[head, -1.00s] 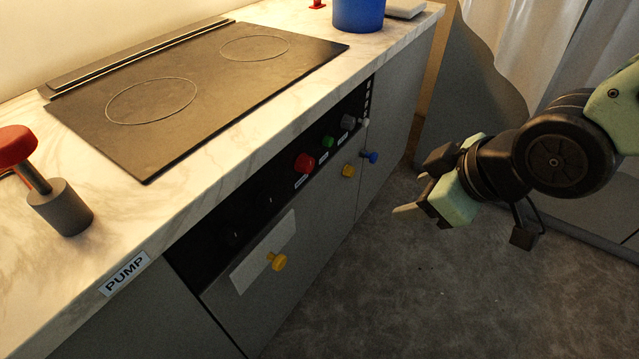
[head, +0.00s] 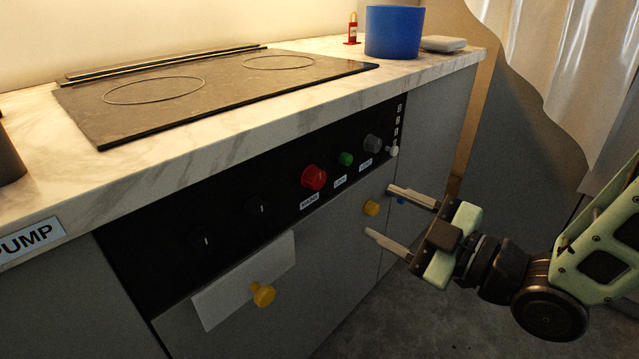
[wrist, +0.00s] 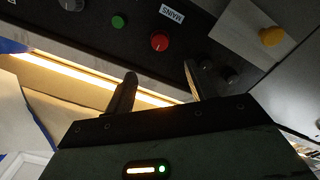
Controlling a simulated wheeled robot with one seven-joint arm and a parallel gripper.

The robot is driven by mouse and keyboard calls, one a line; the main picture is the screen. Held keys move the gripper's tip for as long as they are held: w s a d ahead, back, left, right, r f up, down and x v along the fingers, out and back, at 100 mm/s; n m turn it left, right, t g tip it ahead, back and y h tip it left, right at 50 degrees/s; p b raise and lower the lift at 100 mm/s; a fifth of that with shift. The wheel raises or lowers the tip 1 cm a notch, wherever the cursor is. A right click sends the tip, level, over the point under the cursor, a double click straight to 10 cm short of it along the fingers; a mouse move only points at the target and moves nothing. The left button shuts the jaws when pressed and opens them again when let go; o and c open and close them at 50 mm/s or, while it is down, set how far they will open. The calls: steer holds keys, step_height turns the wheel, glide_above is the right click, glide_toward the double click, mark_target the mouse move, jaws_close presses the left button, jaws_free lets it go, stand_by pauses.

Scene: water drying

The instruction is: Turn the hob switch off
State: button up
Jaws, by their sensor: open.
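The black control panel (head: 270,180) below the cooktop (head: 215,85) carries a red knob (head: 314,177), a small green knob (head: 346,159), a grey knob (head: 373,143), a small white-tipped lever (head: 392,151) and two dark knobs (head: 203,240). The wrist view shows the red knob (wrist: 160,41) by a "MAINS" label; the other labels are too small to read surely, so I cannot tell which control is the hob switch. My gripper (head: 378,211) is open and empty, right of and below the red knob, apart from the panel. Its fingers (wrist: 160,72) also show in the wrist view.
Yellow knobs (head: 263,294) (head: 371,208) stick out from the grey fronts below the panel, the right one close to my fingers. A white sheet (head: 225,295) hangs at the left one. A blue pot (head: 393,32) stands on the marble counter (head: 455,62). Floor is open below.

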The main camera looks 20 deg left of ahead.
mark_target(320, 181)
steer(key=b+x, duration=0.1)
steer(key=x, duration=1.4)
steer(key=shift+d, duration=0.1)
steer(key=c, duration=1)
